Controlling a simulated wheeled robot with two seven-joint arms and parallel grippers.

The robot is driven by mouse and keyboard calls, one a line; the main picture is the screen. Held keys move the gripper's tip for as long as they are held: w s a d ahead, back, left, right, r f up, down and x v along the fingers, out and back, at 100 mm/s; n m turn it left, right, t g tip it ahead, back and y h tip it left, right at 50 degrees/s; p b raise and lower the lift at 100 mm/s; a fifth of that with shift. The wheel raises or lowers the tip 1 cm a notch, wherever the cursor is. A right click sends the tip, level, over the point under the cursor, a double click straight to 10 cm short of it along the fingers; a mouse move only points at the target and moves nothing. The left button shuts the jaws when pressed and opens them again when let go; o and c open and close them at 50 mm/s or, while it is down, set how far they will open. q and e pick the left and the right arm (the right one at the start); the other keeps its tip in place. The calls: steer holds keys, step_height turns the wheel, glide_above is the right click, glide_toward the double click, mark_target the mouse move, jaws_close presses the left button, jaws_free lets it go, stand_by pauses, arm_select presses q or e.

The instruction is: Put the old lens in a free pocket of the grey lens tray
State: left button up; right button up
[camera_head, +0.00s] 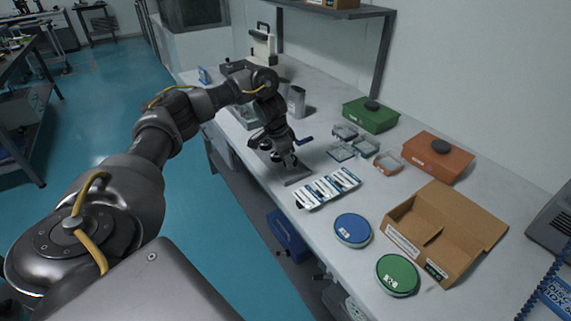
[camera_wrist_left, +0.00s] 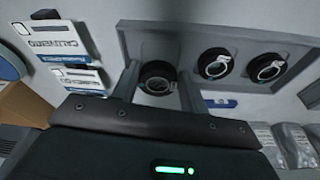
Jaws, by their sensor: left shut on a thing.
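The old lens (camera_wrist_left: 157,71), a dark ring-mounted lens, is between the fingertips of my left gripper (camera_wrist_left: 158,85), which is shut on it. The grey lens tray (camera_wrist_left: 147,44) lies behind it in the left wrist view, and the held lens is over the tray's left end. I cannot tell whether it touches the pocket. Two other ring-mounted lenses (camera_wrist_left: 214,65) and (camera_wrist_left: 268,67) sit in the tray to the right. In the head view my left gripper (camera_head: 286,165) points down over the grey tray (camera_head: 298,178), and hides most of it. My right gripper is not in view.
White-and-blue packets (camera_head: 328,188) lie beside the tray. Blue (camera_head: 352,229) and green (camera_head: 397,274) round tins and an open cardboard box (camera_head: 415,232) stand nearer. Small clear boxes (camera_head: 341,151), a green case (camera_head: 370,115) and an orange case (camera_head: 437,156) are to the right.

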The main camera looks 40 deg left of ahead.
mark_target(285, 165)
arm_select(q)
steer(key=shift+f, duration=0.75)
steer(key=shift+a+f, duration=0.1)
steer(key=shift+f, duration=0.3)
steer(key=shift+f+p, duration=0.35)
steer(key=shift+f, duration=0.2)
steer(key=o, duration=1)
steer(key=shift+o, duration=0.2)
steer(key=shift+r, duration=0.1)
